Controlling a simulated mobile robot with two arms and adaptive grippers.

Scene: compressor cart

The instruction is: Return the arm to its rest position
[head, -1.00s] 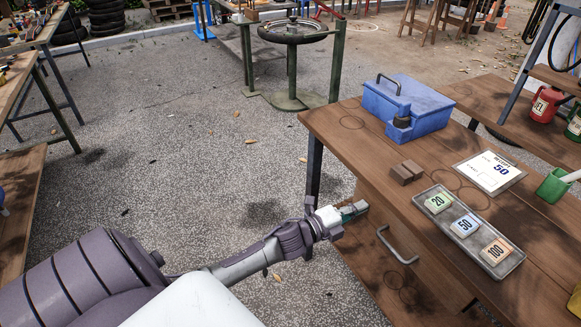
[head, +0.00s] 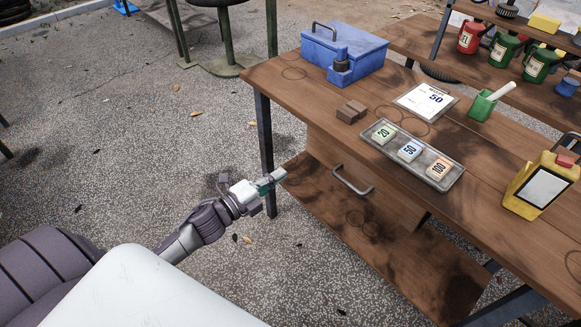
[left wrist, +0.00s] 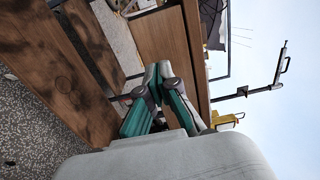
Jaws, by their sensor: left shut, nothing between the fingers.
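My left arm comes in from the lower left in the head view. Its gripper (head: 274,180) is beside the left end of the wooden workbench (head: 262,80), below the height of the bench top and apart from the drawer handle (head: 352,180). The gripper is shut and empty. In the left wrist view its two teal-and-grey fingers (left wrist: 158,72) meet at the tips, with the bench's wood behind them. My right gripper is not in view.
On the bench are a blue box (head: 345,55), a brown block (head: 351,111), a tray (head: 455,177) with numbered blocks, a card (head: 426,101), a green cup (head: 482,106) and a yellow can (head: 543,185). A lower shelf (head: 400,255) extends beneath. Open gravel floor (head: 130,130) lies left.

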